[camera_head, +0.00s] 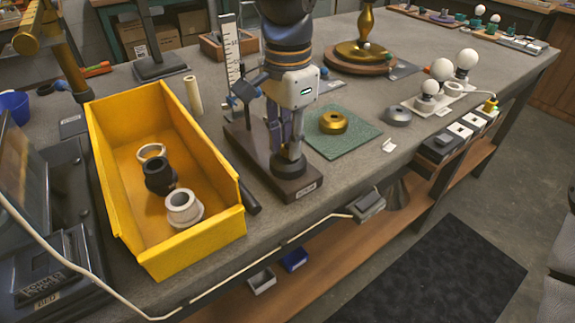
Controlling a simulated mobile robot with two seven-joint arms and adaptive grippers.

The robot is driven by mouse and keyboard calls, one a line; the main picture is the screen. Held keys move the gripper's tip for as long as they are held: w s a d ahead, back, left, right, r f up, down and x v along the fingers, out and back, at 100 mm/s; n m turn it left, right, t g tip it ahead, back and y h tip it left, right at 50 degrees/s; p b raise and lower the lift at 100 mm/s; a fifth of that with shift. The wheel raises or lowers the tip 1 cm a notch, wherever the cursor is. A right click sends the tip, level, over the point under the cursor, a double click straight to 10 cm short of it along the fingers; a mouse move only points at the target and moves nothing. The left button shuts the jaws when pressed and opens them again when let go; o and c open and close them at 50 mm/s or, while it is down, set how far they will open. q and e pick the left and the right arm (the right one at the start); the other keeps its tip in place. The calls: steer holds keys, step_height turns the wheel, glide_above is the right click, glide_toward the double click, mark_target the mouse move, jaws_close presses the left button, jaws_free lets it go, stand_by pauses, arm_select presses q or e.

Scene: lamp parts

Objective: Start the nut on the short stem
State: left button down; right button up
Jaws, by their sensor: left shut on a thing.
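My left gripper (287,140) points down from the top middle of the head view, over a dark wooden stand (270,180). It is shut on a small part, most likely the nut, which its fingers largely hide. Just below the fingertips a dark round piece (289,166) stands upright on the stand; it appears to be the foot of the short stem. The fingers hide the stem's upper part, so I cannot tell whether nut and stem touch. My right gripper is not in view.
A ruler post (230,62) rises just left of my gripper. A yellow bin (118,205) with several ring-shaped parts stands further left. A green mat (350,142) with a brass cap (333,122) lies right. White bulbs (441,70) stand beyond.

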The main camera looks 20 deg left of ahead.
arm_select(q)
steer(key=shift+s+f, duration=0.15)
steer(key=shift+f, duration=0.25)
steer(key=m, duration=0.6)
steer(key=shift+f+m, duration=0.1)
steer(key=shift+m, duration=0.3)
steer(key=m, duration=0.4)
steer(key=shift+f+m, duration=0.1)
steer(key=shift+m, duration=0.3)
steer(key=c, duration=1.4)
jaws_free()
steer(key=shift+o, duration=0.4)
steer(key=shift+r, duration=0.25)
